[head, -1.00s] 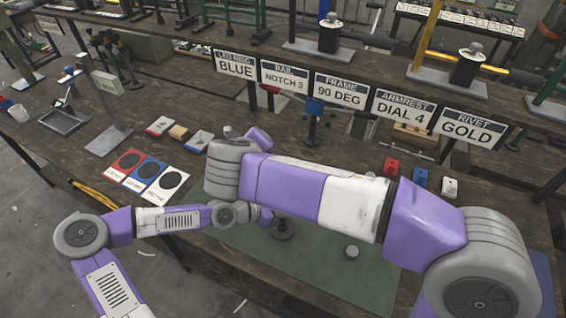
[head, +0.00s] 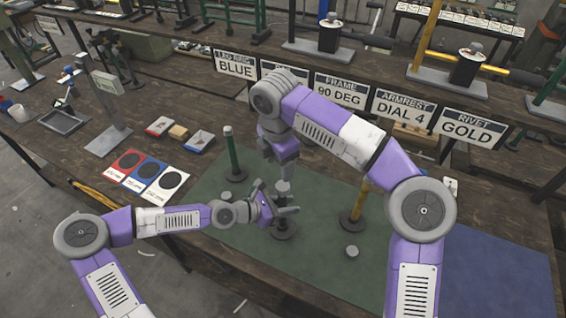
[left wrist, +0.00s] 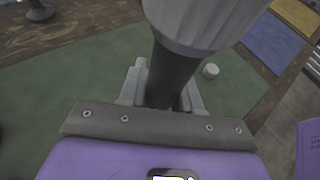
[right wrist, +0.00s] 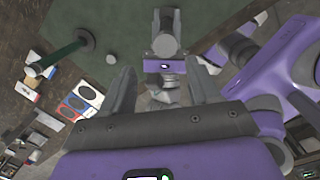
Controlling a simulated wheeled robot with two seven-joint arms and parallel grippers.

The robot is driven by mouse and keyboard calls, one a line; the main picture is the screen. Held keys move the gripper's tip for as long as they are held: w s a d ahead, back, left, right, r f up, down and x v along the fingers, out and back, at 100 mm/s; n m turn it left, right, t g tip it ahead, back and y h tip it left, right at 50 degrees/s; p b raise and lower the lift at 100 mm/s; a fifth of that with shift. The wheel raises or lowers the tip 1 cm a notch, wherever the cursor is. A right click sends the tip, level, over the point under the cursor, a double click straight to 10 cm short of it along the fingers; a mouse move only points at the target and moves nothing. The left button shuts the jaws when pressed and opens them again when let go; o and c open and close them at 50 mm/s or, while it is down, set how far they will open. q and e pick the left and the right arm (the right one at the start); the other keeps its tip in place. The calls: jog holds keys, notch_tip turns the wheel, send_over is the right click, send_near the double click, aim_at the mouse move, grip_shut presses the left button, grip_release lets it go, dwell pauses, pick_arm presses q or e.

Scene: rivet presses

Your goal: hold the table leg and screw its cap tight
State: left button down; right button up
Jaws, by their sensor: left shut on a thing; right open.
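The table leg is a dark post (left wrist: 175,75) standing upright on a round base (head: 283,231) on the green mat. A light grey ribbed cap (left wrist: 200,18) sits on its top; how tightly cannot be seen. The cap also shows in the right wrist view (right wrist: 165,46). My left gripper (head: 284,211) is shut around the post, below the cap. My right gripper (head: 286,170) points down above the cap, with its fingers (right wrist: 165,88) open and apart, empty. The cap lies ahead of the gap between those fingers. In the head view the arms and grippers partly cover the post.
A green post (head: 234,155) stands left of the leg and a yellow post (head: 359,203) right of it. Loose grey caps lie on the mat, one at front right (head: 352,252), another at left (head: 225,196). Label signs (head: 340,92) line the back.

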aim_at(283, 186)
jog(key=shift+d+f+n+g, duration=0.25)
jog(key=shift+d+n+g, duration=0.25)
jog(key=shift+n, duration=0.2)
jog(key=shift+a+f, duration=0.1)
jog(key=shift+f, duration=3.9)
